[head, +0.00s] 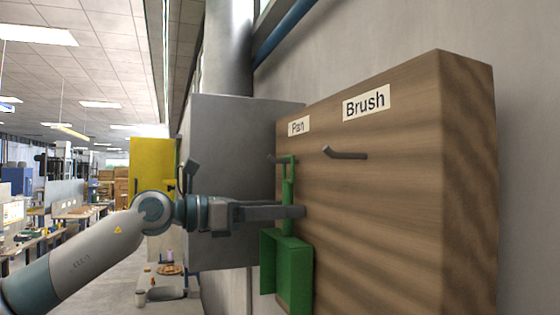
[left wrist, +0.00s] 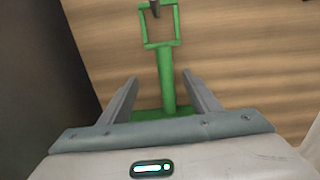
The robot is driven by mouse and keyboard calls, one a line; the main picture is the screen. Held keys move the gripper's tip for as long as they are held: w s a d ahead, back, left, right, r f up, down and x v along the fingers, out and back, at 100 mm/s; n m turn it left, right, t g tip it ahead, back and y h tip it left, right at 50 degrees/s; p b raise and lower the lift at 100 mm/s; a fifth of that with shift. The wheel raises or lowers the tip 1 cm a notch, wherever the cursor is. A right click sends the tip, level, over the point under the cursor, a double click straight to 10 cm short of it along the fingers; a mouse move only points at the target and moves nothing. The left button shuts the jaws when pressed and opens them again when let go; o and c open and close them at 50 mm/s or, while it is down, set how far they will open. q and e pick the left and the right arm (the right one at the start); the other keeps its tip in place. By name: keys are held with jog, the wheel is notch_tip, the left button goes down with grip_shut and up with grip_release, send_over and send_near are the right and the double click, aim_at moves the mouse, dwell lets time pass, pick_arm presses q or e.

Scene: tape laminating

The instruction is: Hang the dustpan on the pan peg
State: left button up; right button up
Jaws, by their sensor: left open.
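The green dustpan (head: 293,272) hangs upright against the wooden board, its pan at the bottom and its handle pointing up. It also shows in the left wrist view (left wrist: 167,80), where the square loop at the top of the handle is around the tip of a dark peg (left wrist: 155,8). In the head view the pan peg (head: 276,159) is under the "Pan" label, at the loop. My left gripper (head: 298,212) is open, with its fingers on either side of the handle and apart from it in the wrist view. My right gripper is not in view.
The wooden board (head: 400,200) carries a "Pan" label (head: 299,126) and a "Brush" label (head: 367,102). The brush peg (head: 346,154) is empty. A grey box (head: 230,130) stands behind the board. Open room lies to the left.

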pick_arm(q)
jog(key=shift+s+d, duration=0.35)
jog(key=o, duration=0.6)
jog(key=shift+s+a+r, duration=0.15)
jog(key=shift+s+a, duration=0.15)
jog(key=shift+o, duration=0.6)
jog(key=shift+s+b, duration=0.25)
jog(key=shift+b, duration=0.15)
jog(key=shift+a, duration=0.1)
jog(key=b+v, duration=0.3)
jog(key=v, duration=0.5)
jog(key=shift+w+a, duration=0.25)
jog(key=shift+a, duration=0.15)
jog(key=shift+r, duration=0.1)
